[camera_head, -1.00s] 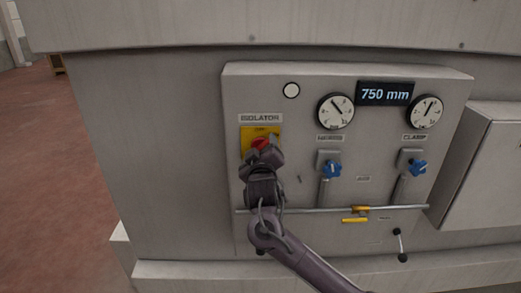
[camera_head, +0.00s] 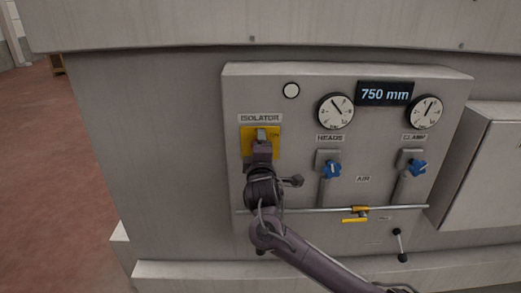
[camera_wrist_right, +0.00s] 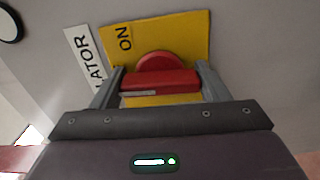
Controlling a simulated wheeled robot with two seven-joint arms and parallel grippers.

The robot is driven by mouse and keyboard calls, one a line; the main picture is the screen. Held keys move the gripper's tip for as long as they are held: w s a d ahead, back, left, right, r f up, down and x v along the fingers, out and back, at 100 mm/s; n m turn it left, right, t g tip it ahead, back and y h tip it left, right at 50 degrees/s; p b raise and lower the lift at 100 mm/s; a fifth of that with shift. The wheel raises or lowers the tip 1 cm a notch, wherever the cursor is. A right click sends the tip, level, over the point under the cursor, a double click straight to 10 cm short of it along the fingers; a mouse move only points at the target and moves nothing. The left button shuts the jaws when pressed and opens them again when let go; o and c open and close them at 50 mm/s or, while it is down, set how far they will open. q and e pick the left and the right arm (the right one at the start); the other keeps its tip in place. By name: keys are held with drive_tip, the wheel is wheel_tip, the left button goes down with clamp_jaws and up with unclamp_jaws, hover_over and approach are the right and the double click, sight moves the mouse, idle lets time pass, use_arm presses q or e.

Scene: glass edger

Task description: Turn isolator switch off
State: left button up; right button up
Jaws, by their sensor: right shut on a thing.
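The isolator switch is a red handle (camera_wrist_right: 160,80) on a round red base, mounted on a yellow plate (camera_head: 246,146) under an "ISOLATOR" label. In the head view my right gripper (camera_head: 262,138) covers the switch, so the handle is hidden there. In the right wrist view the right gripper (camera_wrist_right: 159,88) has one finger at each end of the red handle, shut on it. The word "ON" (camera_wrist_right: 124,38) shows on the yellow plate (camera_wrist_right: 190,35), near the handle. My left gripper is not in view.
The grey panel (camera_head: 310,85) also carries two gauges, a "750 mm" display (camera_head: 386,93) and two blue knobs, the nearer one (camera_head: 332,170) right of my arm. A horizontal rail (camera_head: 310,209) runs below. A grey box (camera_head: 485,170) stands at the right.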

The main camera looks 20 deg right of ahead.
drive_tip(key=shift+f+n, duration=0.15)
drive_tip(key=shift+n, duration=0.35)
drive_tip(key=o, duration=1)
drive_tip(key=shift+c, duration=0.2)
drive_tip(key=shift+s+a, duration=0.1)
drive_tip(key=shift+s, duration=0.2)
drive_tip(key=b+v, duration=0.3)
drive_tip(key=v, duration=0.4)
drive_tip(key=shift+s+a, duration=0.1)
drive_tip(key=shift+s, duration=0.05)
